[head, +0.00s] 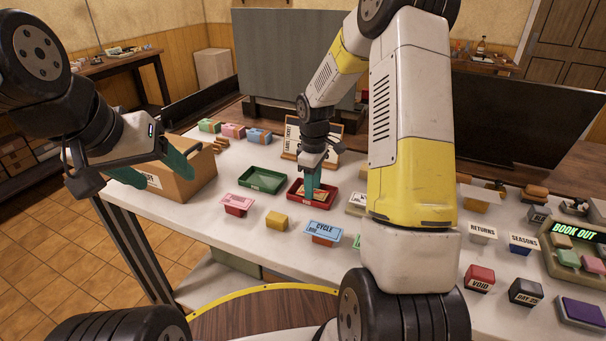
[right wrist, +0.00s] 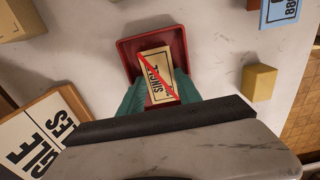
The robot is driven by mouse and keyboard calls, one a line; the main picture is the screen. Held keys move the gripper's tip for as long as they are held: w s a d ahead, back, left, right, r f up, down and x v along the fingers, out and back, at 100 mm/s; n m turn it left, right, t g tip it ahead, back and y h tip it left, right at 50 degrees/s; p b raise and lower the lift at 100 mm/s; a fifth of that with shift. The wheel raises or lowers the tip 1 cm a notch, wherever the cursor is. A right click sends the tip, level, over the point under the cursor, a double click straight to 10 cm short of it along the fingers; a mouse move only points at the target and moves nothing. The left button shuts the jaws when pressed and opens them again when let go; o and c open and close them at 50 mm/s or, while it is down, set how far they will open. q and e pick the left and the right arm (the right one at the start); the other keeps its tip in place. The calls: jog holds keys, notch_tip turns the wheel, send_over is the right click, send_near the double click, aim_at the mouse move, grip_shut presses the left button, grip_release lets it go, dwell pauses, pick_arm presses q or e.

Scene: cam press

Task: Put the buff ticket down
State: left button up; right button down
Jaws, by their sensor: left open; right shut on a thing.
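The buff ticket (right wrist: 155,80) reads "SINGLE" and has a red diagonal stripe across it. In the right wrist view it lies between the green fingers of my right gripper (right wrist: 160,94), which is shut on it. The red tray (right wrist: 128,50) is under and around the ticket; I cannot tell whether the ticket touches its floor. In the head view my right gripper (head: 313,186) points down into the red tray (head: 294,194), partly hiding the ticket. My left gripper (head: 152,170) is open and empty, in front of the cardboard box.
A green tray (head: 262,181) stands left of the red one. The cardboard box (head: 196,176) is further left. A sign board (head: 330,147) stands behind the red tray.

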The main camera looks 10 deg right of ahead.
jog(key=shift+f, duration=0.25)
jog(key=c, duration=1.1)
grip_release()
jog(key=shift+r, duration=0.1)
notch_tip(320, 180, up, 12)
jog(key=s+r+m+t, duration=0.3)
jog(key=s+r+m, duration=0.1)
jog(key=s+r, duration=0.6)
jog(key=s+r+m+t, duration=0.1)
jog(key=s+m, duration=0.1)
jog(key=s, duration=0.2)
jog(key=s+a+r+m+t+y, duration=0.1)
jog(key=s+m, duration=0.1)
jog(key=s, duration=0.3)
jog(key=s+a+r+m+t+y, duration=0.1)
jog(key=s+m, duration=0.1)
jog(key=s, duration=0.3)
jog(key=shift+s+a+r+m, duration=0.1)
jog(key=shift+s+r+m, duration=0.05)
jog(key=shift+r+m, duration=0.15)
